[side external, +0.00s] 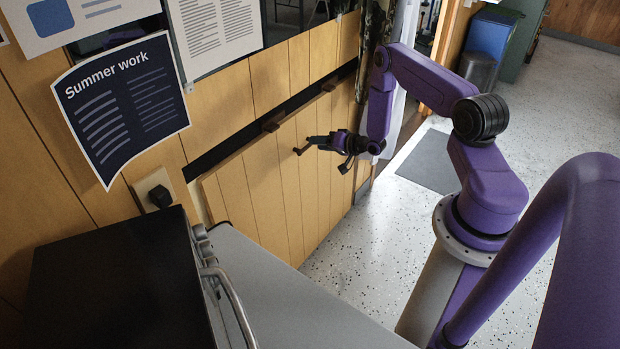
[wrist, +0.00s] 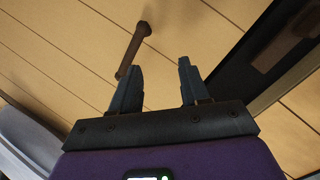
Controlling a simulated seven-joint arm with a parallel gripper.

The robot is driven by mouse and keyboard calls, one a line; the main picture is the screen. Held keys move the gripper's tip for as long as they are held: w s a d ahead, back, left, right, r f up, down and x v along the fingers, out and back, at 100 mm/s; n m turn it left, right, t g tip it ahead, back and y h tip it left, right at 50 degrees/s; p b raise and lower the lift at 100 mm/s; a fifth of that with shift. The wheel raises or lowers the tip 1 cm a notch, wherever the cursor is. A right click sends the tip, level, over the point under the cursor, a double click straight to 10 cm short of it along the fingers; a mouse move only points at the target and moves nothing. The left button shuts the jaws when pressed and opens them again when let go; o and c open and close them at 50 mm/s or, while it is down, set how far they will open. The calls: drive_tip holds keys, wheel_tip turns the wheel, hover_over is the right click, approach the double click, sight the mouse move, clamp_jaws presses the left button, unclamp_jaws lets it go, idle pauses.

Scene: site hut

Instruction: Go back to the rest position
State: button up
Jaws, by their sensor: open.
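My gripper (side external: 311,143) is at the end of the purple arm, in front of a slatted wooden panel (side external: 263,185) on the left wall. In the wrist view my gripper (wrist: 161,65) has its two dark fingers spread apart, with nothing held between them. A brown bar-like handle (wrist: 134,47) on the wood shows beyond the left fingertip, its lower end partly behind that finger. I cannot tell whether the finger touches it. The handle is small and hard to make out beside the fingers in the side view.
A dark gap runs along the panel's top edge, with small brown blocks (side external: 271,126) there. A black box-like appliance (side external: 115,280) and a grey surface (side external: 300,310) stand in the foreground. Speckled floor (side external: 375,245) is open beyond, with a grey mat (side external: 428,162) and a bin (side external: 478,70).

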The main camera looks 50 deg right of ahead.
drive_tip(key=w+a+r+n+g, duration=0.2)
drive_tip(key=a+r+n+g, duration=0.1)
drive_tip(key=a+r+n, duration=0.65)
drive_tip(key=s+a+r+n+g+y, duration=0.1)
drive_tip(key=s+a+r+n+g, duration=0.15)
drive_tip(key=a, duration=0.35)
drive_tip(key=s+a+r+n+g, duration=0.1)
drive_tip(key=s+a+r, duration=0.3)
drive_tip(key=a, duration=0.2)
drive_tip(key=s+a+r+n+g+y, duration=0.1)
drive_tip(key=s+a+r, duration=0.2)
drive_tip(key=a, duration=0.3)
drive_tip(key=s+a+r+n+g, duration=0.2)
drive_tip(key=s+a+r, duration=0.1)
drive_tip(key=s, duration=0.4)
drive_tip(key=s+a+r+n+g, duration=0.2)
drive_tip(key=s+a+r, duration=0.1)
drive_tip(key=s, duration=0.4)
drive_tip(key=s+d+r+n+g+h, duration=0.1)
drive_tip(key=s+r+n, duration=0.1)
drive_tip(key=s, duration=0.5)
drive_tip(key=s+d+r+n+g+h, duration=0.1)
drive_tip(key=s+d+r+n, duration=0.1)
drive_tip(key=s, duration=0.4)
drive_tip(key=shift+s+d+r+h, duration=0.2)
drive_tip(key=shift+s+d+h, duration=0.05)
drive_tip(key=shift+s+h, duration=0.1)
